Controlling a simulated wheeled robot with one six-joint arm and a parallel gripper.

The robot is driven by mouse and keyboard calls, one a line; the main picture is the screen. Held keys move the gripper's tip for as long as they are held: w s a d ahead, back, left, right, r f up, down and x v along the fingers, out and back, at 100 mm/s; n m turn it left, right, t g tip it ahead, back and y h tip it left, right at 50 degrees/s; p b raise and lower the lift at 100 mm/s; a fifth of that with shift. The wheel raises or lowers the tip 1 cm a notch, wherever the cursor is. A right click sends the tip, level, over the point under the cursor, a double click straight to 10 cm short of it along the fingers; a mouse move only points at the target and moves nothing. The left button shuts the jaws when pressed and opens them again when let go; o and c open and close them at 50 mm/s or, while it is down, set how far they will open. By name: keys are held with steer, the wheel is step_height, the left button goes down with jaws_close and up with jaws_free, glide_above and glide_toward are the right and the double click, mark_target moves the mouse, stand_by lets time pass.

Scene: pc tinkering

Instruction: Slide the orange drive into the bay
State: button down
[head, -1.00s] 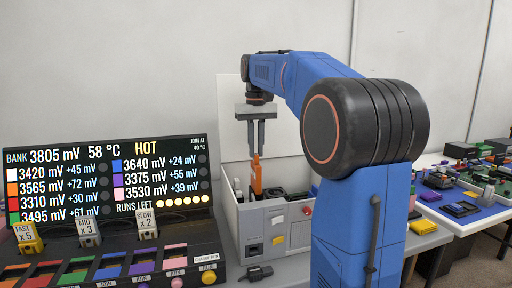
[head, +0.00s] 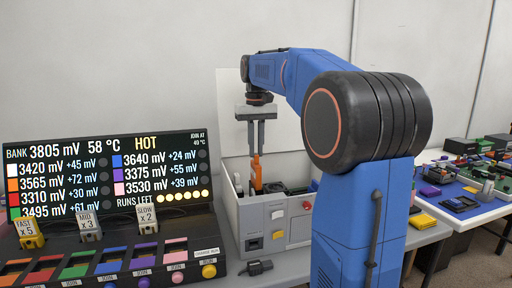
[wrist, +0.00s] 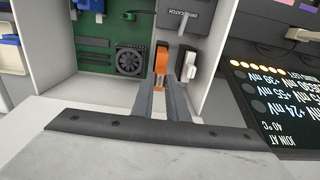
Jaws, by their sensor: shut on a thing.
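My gripper (head: 257,151) points straight down over the open grey computer case (head: 281,212). It is shut on the orange drive (head: 256,168), which hangs upright with its lower part behind the case's front wall. In the wrist view the orange drive (wrist: 161,55) sits between the fingertips. Just beyond it is a grey block labelled as the drive latch (wrist: 188,8). The bay opening is hidden below the drive, so I cannot tell whether the drive is inside it.
A green board with a round fan (wrist: 130,61) lies inside the case, left of the drive. A white-and-black part (wrist: 187,66) stands close to its right. A lit console (head: 108,190) stands left of the case. Another cluttered table (head: 460,200) is at the right.

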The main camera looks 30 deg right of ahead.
mark_target(256, 163)
steer(key=shift+f, duration=3.25)
stand_by(0.4)
steer(key=c, duration=1.7)
jaws_free()
steer(key=shift+o, duration=0.2)
steer(key=shift+r, duration=2.5)
step_height(256, 163, up, 17)
steer(key=shift+r, duration=0.2)
